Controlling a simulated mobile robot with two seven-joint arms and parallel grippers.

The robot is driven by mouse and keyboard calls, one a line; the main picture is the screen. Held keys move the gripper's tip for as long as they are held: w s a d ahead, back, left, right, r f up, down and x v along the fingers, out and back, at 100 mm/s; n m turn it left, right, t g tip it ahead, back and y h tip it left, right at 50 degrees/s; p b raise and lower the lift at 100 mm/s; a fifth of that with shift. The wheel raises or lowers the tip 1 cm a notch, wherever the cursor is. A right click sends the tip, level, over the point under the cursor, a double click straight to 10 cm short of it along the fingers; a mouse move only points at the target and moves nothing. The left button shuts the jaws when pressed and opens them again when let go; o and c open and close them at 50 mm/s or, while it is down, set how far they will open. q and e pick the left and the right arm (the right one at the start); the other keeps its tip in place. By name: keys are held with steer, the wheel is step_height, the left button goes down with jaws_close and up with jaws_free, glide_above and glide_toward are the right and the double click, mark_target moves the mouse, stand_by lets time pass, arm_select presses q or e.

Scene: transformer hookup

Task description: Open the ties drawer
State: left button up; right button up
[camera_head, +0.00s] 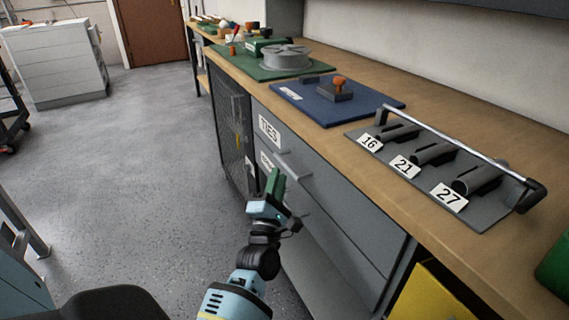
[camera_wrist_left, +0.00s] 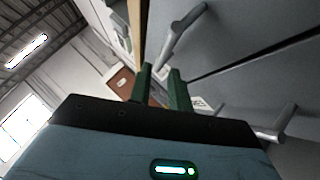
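The ties drawer (camera_head: 315,168) is the upper grey drawer under the workbench, with a white TIES label (camera_head: 269,132). It looks shut, its front flush. Its bar handle (camera_head: 293,151) shows right of the label; in the left wrist view the handle (camera_wrist_left: 181,33) lies just beyond the fingertips. My left gripper (camera_head: 274,180), with green fingers, is in front of the drawers, below the TIES handle in the head view. Its fingers (camera_wrist_left: 160,75) are apart with nothing between them in the wrist view. My right gripper is out of view.
A lower drawer with its own handle (camera_wrist_left: 277,126) sits below. On the benchtop (camera_head: 340,145) are a numbered grey rack (camera_head: 435,170), a blue mat (camera_head: 370,105) and a green mat (camera_head: 240,66). A yellow panel (camera_head: 425,295) stands at lower right.

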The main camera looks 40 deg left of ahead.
mark_target(282, 160)
arm_select(q)
steer(key=x, duration=0.5)
steer(key=shift+w+a+b, duration=0.1)
steer(key=shift+w+b, duration=0.2)
steer(key=shift+b, duration=0.05)
steer(key=shift+r, duration=0.1)
jaws_close()
